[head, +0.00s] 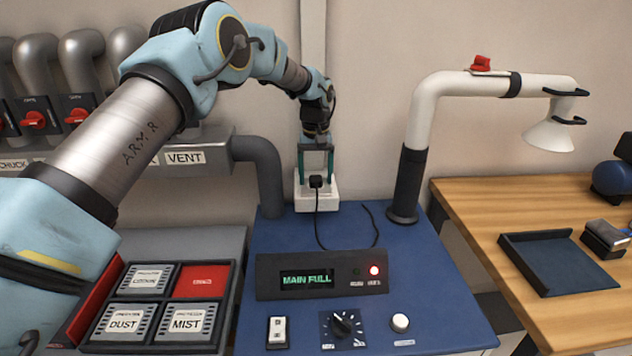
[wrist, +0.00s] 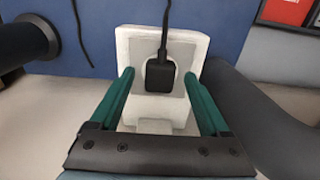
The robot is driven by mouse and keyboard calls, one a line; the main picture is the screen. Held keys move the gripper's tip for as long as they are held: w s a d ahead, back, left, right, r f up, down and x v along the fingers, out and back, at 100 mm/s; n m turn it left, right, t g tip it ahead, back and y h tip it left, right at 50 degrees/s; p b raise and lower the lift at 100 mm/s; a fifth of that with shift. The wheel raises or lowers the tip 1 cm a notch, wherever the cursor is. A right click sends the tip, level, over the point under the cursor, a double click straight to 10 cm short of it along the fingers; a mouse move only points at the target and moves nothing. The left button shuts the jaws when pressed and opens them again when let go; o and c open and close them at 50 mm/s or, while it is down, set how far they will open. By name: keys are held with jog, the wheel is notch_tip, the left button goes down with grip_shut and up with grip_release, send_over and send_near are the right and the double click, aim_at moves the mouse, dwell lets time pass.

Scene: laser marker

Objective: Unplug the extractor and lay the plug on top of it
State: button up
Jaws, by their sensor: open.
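The extractor (head: 270,232) is a blue cabinet with a dark front panel reading "MAIN FULL" and a lit red lamp. A black plug (head: 316,182) sits in a white socket block (head: 304,200) at the cabinet's back edge, by the wall. Its black cord (head: 317,225) runs down onto the blue top. My gripper (head: 316,168) is open, with its green fingers reaching down on either side of the plug. In the wrist view the plug (wrist: 160,77) lies between the fingertips, with visible gaps at both sides. Whether the fingers touch the socket block is unclear.
A white extraction arm (head: 430,115) rises from the cabinet's right back. A grey pipe (head: 268,175) stands close left of the socket. A tray of labelled cartridges (head: 158,345) lies at the front left. A wooden bench (head: 480,215) is at the right. The blue top has bare room.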

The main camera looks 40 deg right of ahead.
aim_at(316, 177)
jog(key=shift+c, duration=0.3)
dwell(0.5)
grip_shut()
dwell(0.5)
jog(key=shift+r, duration=0.1)
jog(key=shift+r+p, duration=1.8)
jog(key=shift+r, duration=1.15)
